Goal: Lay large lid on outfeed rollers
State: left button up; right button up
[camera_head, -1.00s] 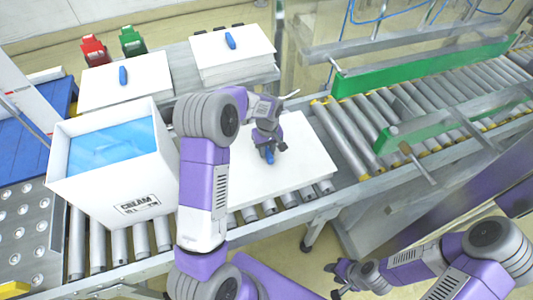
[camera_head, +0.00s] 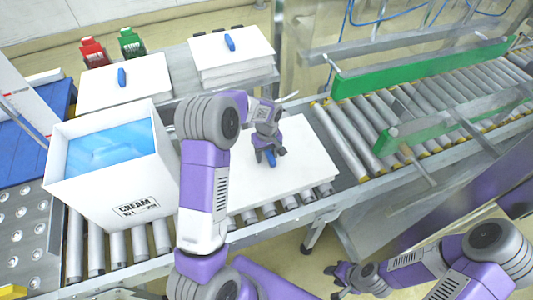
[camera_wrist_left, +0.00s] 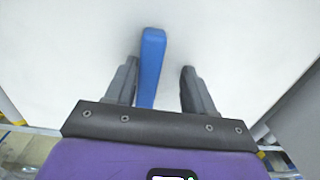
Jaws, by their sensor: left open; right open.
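The large white lid (camera_head: 306,160) lies flat on the rollers to the right of the cream box, with a blue handle (camera_head: 271,158) on its top. My left gripper (camera_head: 268,152) is over the lid at this handle. In the left wrist view the blue handle (camera_wrist_left: 152,65) stands between the two spread fingers (camera_wrist_left: 158,88), nearer the left one, and gaps show on both sides. My left arm hides part of the lid's left side. My right gripper (camera_head: 338,281) is low at the front, away from the lid, and empty.
An open white box (camera_head: 130,190) with a blue liner stands left of the lid. Two lid stacks with blue handles (camera_head: 122,78) (camera_head: 229,42) lie behind. Red (camera_head: 94,52) and green (camera_head: 132,42) items stand at the back. Rollers with green guides (camera_head: 425,66) run clear to the right.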

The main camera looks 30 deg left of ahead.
pick_arm(q)
notch_tip(320, 180, up, 12)
jog(key=p, duration=0.3)
jog(key=shift+w, duration=0.15)
jog(key=shift+r+p, duration=0.2)
jog(key=shift+p, duration=0.1)
